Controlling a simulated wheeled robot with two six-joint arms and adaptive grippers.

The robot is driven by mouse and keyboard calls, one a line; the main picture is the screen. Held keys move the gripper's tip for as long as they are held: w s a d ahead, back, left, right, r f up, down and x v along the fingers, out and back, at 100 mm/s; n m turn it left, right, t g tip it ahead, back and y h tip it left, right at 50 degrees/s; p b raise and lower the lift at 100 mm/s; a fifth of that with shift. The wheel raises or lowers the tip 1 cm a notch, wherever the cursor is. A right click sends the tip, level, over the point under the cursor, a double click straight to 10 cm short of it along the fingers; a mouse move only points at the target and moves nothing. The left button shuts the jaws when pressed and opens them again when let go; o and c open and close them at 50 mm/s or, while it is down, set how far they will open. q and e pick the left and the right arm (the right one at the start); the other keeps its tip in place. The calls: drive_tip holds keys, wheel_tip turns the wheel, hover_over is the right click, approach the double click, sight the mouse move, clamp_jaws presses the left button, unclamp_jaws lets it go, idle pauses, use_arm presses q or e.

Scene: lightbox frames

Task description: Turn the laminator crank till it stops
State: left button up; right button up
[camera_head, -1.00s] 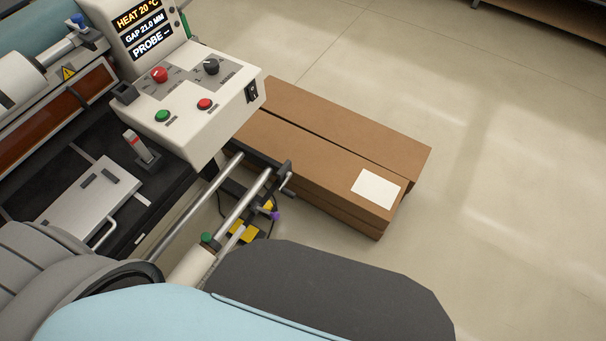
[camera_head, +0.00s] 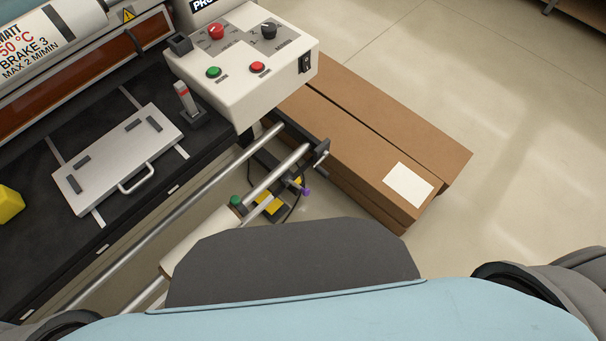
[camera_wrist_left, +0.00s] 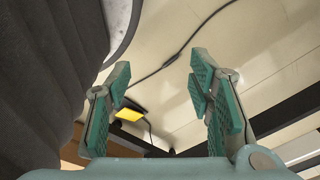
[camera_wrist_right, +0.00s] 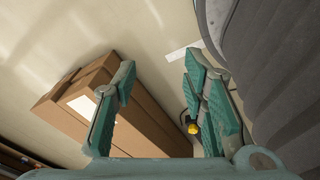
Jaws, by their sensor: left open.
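The laminator (camera_head: 105,60) fills the left of the head view, with a white control box (camera_head: 240,95). A small dark crank-like part (camera_head: 322,156) sits at the end of the metal rails, beside the brown carton; I cannot tell whether it is the task's crank. My left gripper (camera_wrist_left: 160,65) is open and empty in the left wrist view, over floor with a cable. My right gripper (camera_wrist_right: 158,62) is open and empty in the right wrist view, above the floor near the carton. Neither gripper shows in the head view.
A brown carton (camera_head: 350,125) with a white label lies on the floor beyond the control box. A metal plate (camera_head: 118,158) with a handle lies on the black laminator bed. A yellow block (camera_head: 8,204) is at the left edge.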

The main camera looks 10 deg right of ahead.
drive_tip(key=w+d+f+n+t+b, duration=0.2)
drive_tip(key=w+d+n+t+b, duration=0.15)
drive_tip(key=w+n+b, duration=0.65)
drive_tip(key=w+d+f+n+t+b, duration=0.25)
drive_tip(key=w+n+t+b, duration=0.35)
drive_tip(key=w, duration=0.7)
drive_tip(key=n+t+y+b, duration=0.2)
drive_tip(key=n+y+b, duration=1.3)
drive_tip(key=n, duration=1.3)
approach(328, 176)
drive_tip(key=w+a, duration=0.2)
drive_tip(key=w+a+h+b, duration=0.1)
drive_tip(key=w+a, duration=0.1)
drive_tip(key=w+a+r+h+b, duration=0.1)
drive_tip(key=w+a, duration=0.1)
drive_tip(key=shift+w+a, duration=0.3)
drive_tip(key=shift+w, duration=0.05)
use_arm(q)
drive_tip(key=w+d+f+t, duration=0.1)
drive_tip(key=w+f, duration=0.6)
drive_tip(key=f, duration=0.4)
drive_tip(key=w+f, duration=0.7)
drive_tip(key=f, duration=0.5)
drive_tip(key=shift+d+t+b, duration=0.3)
drive_tip(key=shift+d+t, duration=0.1)
use_arm(e)
drive_tip(key=shift+w+a, duration=0.3)
use_arm(q)
drive_tip(key=shift+w, duration=0.1)
